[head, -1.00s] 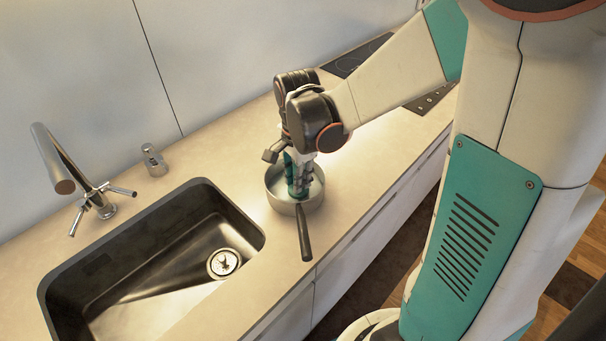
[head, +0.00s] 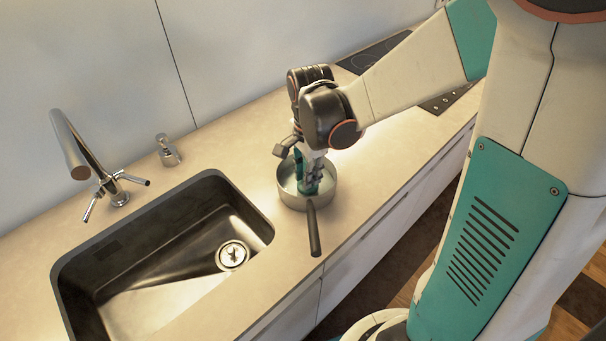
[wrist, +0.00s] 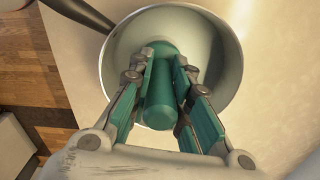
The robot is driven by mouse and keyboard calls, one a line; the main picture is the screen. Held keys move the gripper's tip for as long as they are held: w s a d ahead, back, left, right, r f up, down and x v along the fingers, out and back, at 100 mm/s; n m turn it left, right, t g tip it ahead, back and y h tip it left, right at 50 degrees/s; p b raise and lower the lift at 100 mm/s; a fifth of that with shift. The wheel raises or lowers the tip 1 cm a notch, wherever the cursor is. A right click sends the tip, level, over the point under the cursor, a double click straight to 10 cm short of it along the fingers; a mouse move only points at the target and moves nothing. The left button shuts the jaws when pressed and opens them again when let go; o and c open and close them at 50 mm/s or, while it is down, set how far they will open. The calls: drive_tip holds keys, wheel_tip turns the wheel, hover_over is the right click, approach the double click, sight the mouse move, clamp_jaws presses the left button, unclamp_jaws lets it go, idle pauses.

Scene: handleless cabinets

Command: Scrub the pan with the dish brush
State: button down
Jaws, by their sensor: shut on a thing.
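The pan (head: 328,196) is a round metal pan on the counter to the right of the sink, its dark handle (head: 313,230) pointing toward the counter's front edge. My gripper (head: 308,183) points down over the pan. In the wrist view my gripper (wrist: 163,95) has its teal-padded fingers on both sides of a teal cylindrical handle, the dish brush (wrist: 159,103). The brush reaches down into the pan (wrist: 121,52); its bristle end is hidden, so I cannot tell whether it touches the pan floor.
The sink (head: 150,255) lies left of the pan, with a tall faucet (head: 75,150) and a soap dispenser (head: 167,150) behind it. A dark cooktop (head: 372,55) is at the far right. The counter (head: 245,125) behind the pan is clear.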

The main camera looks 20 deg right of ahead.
drive_tip(key=shift+w+d+r, duration=0.1)
drive_tip(key=shift+d, duration=1.2)
drive_tip(key=shift+a, duration=2.3)
drive_tip(key=shift+d, duration=2.3)
drive_tip(key=shift+a, duration=2.3)
